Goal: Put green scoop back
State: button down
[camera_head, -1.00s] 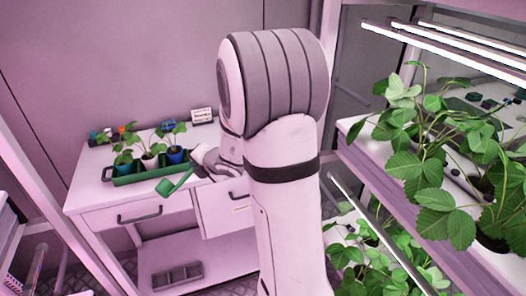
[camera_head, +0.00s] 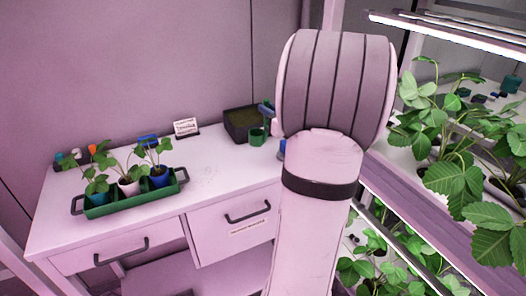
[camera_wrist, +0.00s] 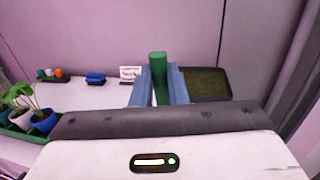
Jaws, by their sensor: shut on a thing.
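The green scoop's handle (camera_wrist: 159,70) stands upright between the two blue fingers of my gripper (camera_wrist: 160,92) in the wrist view. The gripper is shut on it. In the head view a green cup-shaped part (camera_head: 257,136), apparently the scoop's bowl, shows just left of my arm, in front of a dark soil-filled bin (camera_head: 233,122). My arm hides most of the gripper there. The bin also shows right of the fingers in the wrist view (camera_wrist: 215,98). I cannot tell whether the scoop touches the bin or table.
The white table (camera_head: 215,180) has a clear middle. A green tray (camera_head: 130,203) with several potted plants stands at its left. A small sign (camera_head: 185,127), a blue item (camera_head: 148,140) and small bottles (camera_head: 75,155) line the back. Plant racks (camera_head: 440,240) crowd the right.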

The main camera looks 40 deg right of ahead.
aim_at(258, 136)
notch_tip(258, 136, down, 8)
jog(key=shift+s+d+f, duration=0.15)
jog(key=shift+d+f, duration=0.1)
jog(key=c, duration=1.4)
grip_release()
jog(key=shift+c, duration=0.2)
jog(key=shift+r, duration=0.1)
